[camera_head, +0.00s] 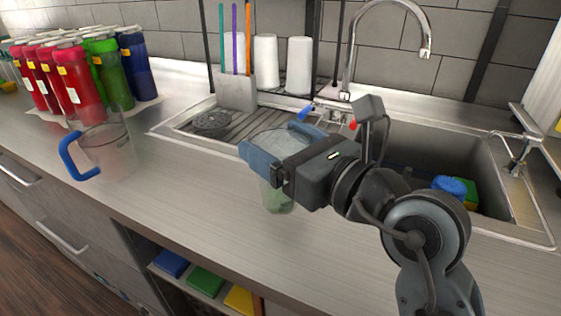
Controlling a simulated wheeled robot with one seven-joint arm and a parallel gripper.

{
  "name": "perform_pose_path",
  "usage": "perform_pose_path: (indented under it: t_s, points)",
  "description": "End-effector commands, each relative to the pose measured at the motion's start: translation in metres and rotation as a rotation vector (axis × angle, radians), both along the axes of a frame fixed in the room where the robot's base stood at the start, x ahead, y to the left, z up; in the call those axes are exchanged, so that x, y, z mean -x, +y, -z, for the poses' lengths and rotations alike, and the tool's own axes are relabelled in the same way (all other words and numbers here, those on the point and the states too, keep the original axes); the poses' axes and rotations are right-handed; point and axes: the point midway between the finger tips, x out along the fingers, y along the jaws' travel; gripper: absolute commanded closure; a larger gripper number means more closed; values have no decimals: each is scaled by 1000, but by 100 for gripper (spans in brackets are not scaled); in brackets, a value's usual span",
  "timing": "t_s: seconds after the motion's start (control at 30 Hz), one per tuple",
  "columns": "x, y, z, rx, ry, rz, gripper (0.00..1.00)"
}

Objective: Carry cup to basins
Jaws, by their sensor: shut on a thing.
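A clear cup (279,196) with a greenish tint at its lower part is in my gripper (263,152). The gripper's blue fingers are shut around the cup's upper part, and the arm reaches in from the lower right. The cup is upright or nearly so, over the counter in front of the sink's drainboard; I cannot tell whether its base touches the counter. The gripper hides part of its right side. The sink basin (400,150) is to the right, behind my arm. It holds a blue item (449,186) and a green and yellow sponge (470,193).
A clear pitcher with a blue handle (76,160) stands left on the counter. Red, green and blue bottles (108,75) crowd the back left. A holder with colored sticks (236,92) and white cups (299,66) stand behind the drainboard (190,128). A tall faucet (390,8) arches over the basin.

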Motion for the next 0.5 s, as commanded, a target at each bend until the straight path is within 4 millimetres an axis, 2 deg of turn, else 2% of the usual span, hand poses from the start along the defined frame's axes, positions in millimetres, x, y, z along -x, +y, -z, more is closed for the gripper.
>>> perform_pose_path:
  t_s: [0.2, 0.5]
  points:
    - [0, -1, 30, -1, 3, 1, 88]
    - [0, -1, 32, -2, -1, 0, 88]
